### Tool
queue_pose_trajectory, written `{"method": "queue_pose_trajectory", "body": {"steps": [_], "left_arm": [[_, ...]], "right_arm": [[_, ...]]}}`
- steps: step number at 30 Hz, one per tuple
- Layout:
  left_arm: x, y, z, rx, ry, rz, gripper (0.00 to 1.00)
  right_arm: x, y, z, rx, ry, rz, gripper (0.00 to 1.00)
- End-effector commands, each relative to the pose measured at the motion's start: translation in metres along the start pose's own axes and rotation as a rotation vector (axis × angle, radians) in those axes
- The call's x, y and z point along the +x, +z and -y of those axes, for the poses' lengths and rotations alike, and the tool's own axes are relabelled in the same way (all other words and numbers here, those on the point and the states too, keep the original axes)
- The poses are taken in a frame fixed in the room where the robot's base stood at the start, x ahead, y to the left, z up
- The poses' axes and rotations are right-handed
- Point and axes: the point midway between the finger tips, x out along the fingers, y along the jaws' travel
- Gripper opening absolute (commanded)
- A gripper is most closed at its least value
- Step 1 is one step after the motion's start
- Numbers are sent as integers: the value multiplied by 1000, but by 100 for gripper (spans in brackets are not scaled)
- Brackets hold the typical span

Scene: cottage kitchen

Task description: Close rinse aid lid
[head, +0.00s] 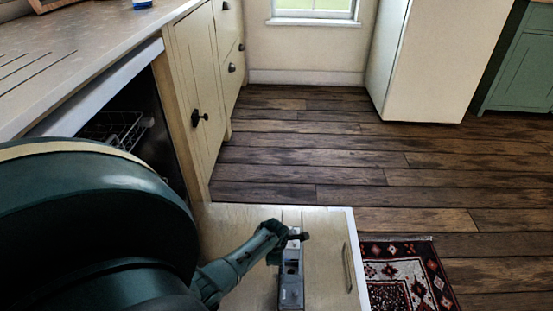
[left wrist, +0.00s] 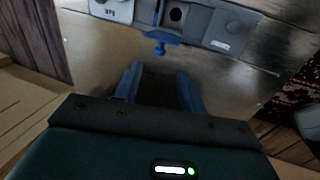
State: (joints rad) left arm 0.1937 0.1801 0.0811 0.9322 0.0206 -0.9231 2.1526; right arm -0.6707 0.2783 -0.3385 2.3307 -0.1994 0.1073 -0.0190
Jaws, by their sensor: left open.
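The grey dispenser unit (head: 291,290) is set in the dishwasher door (head: 325,265), which lies open and flat. In the left wrist view the dispenser (left wrist: 205,18) runs along the top, with a round dark opening (left wrist: 176,14). A small blue piece (left wrist: 161,40), which looks like the rinse aid lid standing open, juts out beside that opening. My left gripper (head: 290,240) is over the dispenser in the head view. In the left wrist view its blue fingers (left wrist: 158,88) are apart and empty, short of the blue piece. My right gripper is not in view.
The dishwasher cavity with a dark rack (head: 115,130) is at the left, under the counter (head: 90,50). A cream cabinet (head: 195,80) stands beyond it. A patterned rug (head: 405,275) lies right of the door. The wooden floor (head: 320,150) beyond is clear.

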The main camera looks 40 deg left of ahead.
Motion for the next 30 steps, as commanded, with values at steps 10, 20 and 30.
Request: {"method": "queue_pose_trajectory", "body": {"steps": [10,20,30], "left_arm": [[63,0,0,2,1,-1,40],[73,0,-1,2,2,0,40],[73,0,-1,3,1,-1,27]], "right_arm": [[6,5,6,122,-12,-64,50],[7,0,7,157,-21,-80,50],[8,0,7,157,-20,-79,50]]}}
